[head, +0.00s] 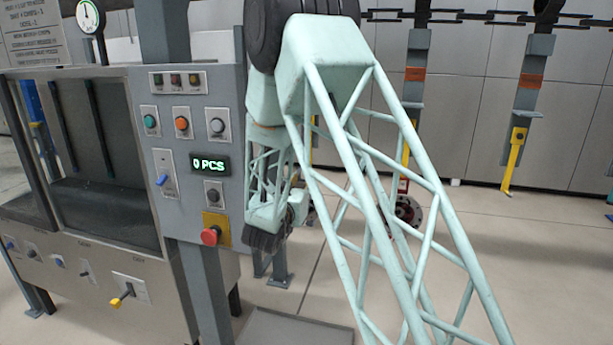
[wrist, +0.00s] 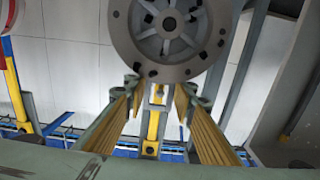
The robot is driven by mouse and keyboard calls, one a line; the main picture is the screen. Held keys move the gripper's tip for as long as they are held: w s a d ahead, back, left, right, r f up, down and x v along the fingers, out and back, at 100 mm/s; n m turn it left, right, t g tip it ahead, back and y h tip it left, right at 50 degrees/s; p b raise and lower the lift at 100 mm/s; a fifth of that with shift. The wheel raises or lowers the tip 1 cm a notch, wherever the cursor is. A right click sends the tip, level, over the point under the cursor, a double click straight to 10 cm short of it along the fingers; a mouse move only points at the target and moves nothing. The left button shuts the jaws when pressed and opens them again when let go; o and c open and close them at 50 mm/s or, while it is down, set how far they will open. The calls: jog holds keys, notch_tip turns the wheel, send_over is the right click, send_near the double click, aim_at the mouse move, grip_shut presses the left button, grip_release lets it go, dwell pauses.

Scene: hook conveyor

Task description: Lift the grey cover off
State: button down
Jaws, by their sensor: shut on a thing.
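A round grey cover (wrist: 170,32) fills the top middle of the wrist view. It has a spoked hub and dark bolts around its rim, and its upper part is cut off by the frame. My gripper (wrist: 165,88) has its two ribbed, yellow-brown padded fingers on either side of the cover's lower edge and is shut on it. A gap shows between the fingers, with a yellow strip behind.
A dark round part with red (head: 405,210) shows behind my arm's lattice in the head view. A grey control panel (head: 190,130) with a red button stands at left, beside a cabinet with a dark window. Hangers (head: 527,90) hang from an overhead chain. Floor at right is open.

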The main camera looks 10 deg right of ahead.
jog(key=p+v, duration=0.1)
jog(key=v, duration=1.2)
jog(key=shift+s, duration=0.2)
jog(key=shift+a+b, duration=0.1)
jog(key=shift+b, duration=0.25)
dwell(0.4)
jog(key=shift+s+a, duration=0.25)
jog(key=shift+s, duration=0.15)
jog(key=shift+b+v, duration=1.2)
jog(key=shift+v, duration=1.4)
jog(key=shift+s+a, duration=0.1)
jog(key=shift+s, duration=0.15)
jog(key=b+v, duration=0.2)
jog(key=v, duration=0.4)
jog(key=shift+s, duration=0.4)
